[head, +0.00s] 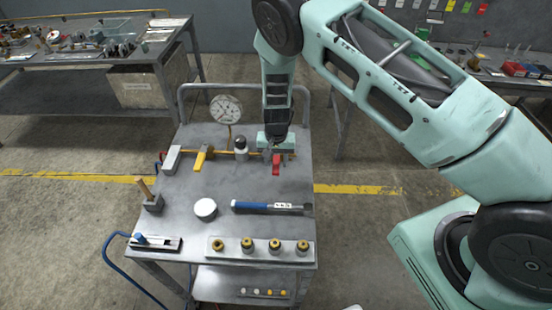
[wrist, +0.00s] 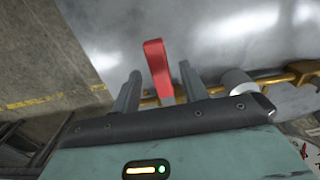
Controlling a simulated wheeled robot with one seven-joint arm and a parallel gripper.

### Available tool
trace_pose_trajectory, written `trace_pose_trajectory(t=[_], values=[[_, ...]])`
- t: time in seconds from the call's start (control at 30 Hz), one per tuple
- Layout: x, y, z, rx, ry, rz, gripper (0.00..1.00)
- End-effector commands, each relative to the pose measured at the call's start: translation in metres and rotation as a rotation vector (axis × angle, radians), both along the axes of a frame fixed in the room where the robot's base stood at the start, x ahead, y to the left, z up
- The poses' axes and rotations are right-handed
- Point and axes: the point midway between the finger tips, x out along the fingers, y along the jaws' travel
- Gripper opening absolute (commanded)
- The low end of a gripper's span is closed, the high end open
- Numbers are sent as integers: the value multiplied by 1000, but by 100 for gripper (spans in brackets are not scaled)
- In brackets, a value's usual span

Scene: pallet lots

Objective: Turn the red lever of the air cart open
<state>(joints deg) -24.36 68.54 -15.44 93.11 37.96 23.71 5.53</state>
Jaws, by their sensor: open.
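The red lever (head: 276,165) is at the right end of the yellow pipe on the cart top. It points toward the cart's front, crosswise to the pipe. My gripper (head: 274,147) is right above and behind it, coming down from above. In the wrist view the red lever (wrist: 157,62) stands between my two open fingers (wrist: 160,78), with a gap visible on both sides. The yellow pipe (wrist: 218,88) runs behind the fingers. The valve body under the lever is mostly hidden by my gripper.
On the cart top (head: 180,215) are a yellow lever (head: 202,157), a round gauge (head: 227,109), a grey-white cylinder (head: 241,147), a blue-handled tool (head: 268,207), a white round lid (head: 205,209) and a tray of brass fittings (head: 260,257). A workbench (head: 130,55) stands back left.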

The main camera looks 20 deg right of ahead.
Motion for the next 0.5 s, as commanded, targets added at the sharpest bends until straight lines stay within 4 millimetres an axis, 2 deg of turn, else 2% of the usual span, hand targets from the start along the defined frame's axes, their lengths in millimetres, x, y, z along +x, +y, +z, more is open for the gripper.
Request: trace_pose_trajectory(t=[0.4,0.47,0.5], values=[[0,0,-8,1,0,0,44],[0,0,-8,1,0,0,30],[0,0,-8,1,0,0,19]])
